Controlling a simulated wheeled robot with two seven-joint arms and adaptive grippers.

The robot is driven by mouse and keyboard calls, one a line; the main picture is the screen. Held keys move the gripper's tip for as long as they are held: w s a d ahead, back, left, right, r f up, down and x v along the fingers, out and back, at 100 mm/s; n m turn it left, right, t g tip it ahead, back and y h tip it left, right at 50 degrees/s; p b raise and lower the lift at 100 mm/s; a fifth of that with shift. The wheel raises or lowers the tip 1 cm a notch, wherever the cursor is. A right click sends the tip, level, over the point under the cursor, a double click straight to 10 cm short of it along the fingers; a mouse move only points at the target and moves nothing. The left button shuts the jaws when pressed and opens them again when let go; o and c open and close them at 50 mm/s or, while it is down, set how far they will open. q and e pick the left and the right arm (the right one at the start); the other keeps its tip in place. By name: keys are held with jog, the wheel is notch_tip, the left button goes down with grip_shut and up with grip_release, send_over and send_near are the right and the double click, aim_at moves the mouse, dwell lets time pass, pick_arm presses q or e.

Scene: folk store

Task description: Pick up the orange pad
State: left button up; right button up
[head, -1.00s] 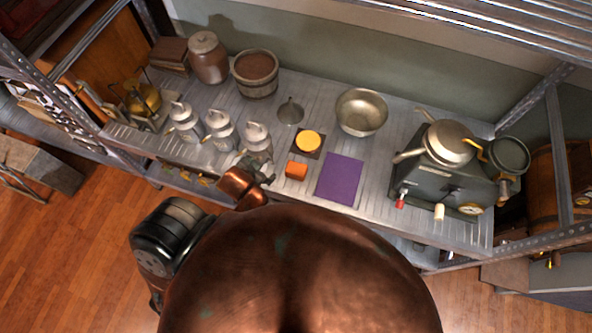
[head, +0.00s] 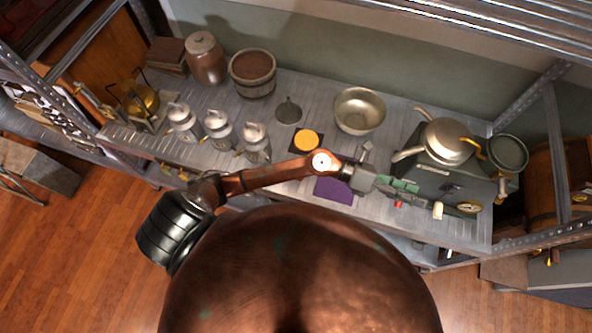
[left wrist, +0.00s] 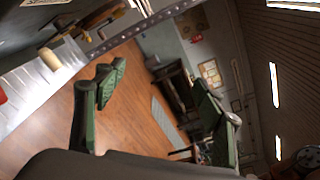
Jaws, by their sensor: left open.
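The small orange block, the likely orange pad, is not visible now; my left arm crosses the spot where it lay on the metal counter (head: 225,180). A yellow-orange round disc (head: 306,141) sits on a dark square, just behind my arm. My left gripper (head: 402,188) is open, with green fingers, in front of the grey machine at the right. In the left wrist view the two fingers (left wrist: 160,85) are spread wide with nothing between them. My right gripper is not in view.
A purple mat (head: 335,193) lies partly under my arm. A metal bowl (head: 359,110) and a funnel (head: 289,111) stand behind. Several silver canisters (head: 220,130) stand at the left. The grey machine (head: 440,175) with a pan on top blocks the right.

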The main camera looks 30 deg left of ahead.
pick_arm(q)
jog(key=s+a+f+m+g+y, duration=0.2)
jog(key=f+m+y, duration=0.1)
jog(key=f, duration=0.5)
jog(key=s+a+f+m+g+y, duration=0.1)
jog(key=s+f+m+g+y, duration=0.15)
jog(key=f, duration=0.45)
jog(key=w+a+f+m+y, duration=0.1)
jog(key=a+f+y, duration=0.2)
jog(key=a, duration=0.3)
jog(key=w+a+f+m+y, duration=0.1)
jog(key=w+a+f+y, duration=0.1)
jog(key=a+f+y, duration=0.2)
jog(key=w+a+f+m+y, duration=0.1)
jog(key=a+f+y, duration=0.3)
jog(key=a, duration=0.5)
jog(key=shift+w+a+f+m, duration=0.2)
jog(key=shift+w+a+m, duration=0.2)
jog(key=shift+w, duration=0.1)
jog(key=w+a+r+y, duration=0.1)
jog(key=w+a+y, duration=0.25)
jog(key=a, duration=0.75)
jog(key=shift+y, duration=0.6)
jog(key=a+f, duration=0.2)
jog(key=s+a+f+p, duration=0.1)
jog(key=a+f, duration=0.1)
jog(key=f, duration=0.1)
jog(key=shift+s+a+f, duration=0.15)
jog(key=shift+a+f, duration=0.15)
jog(key=shift+f, duration=0.35)
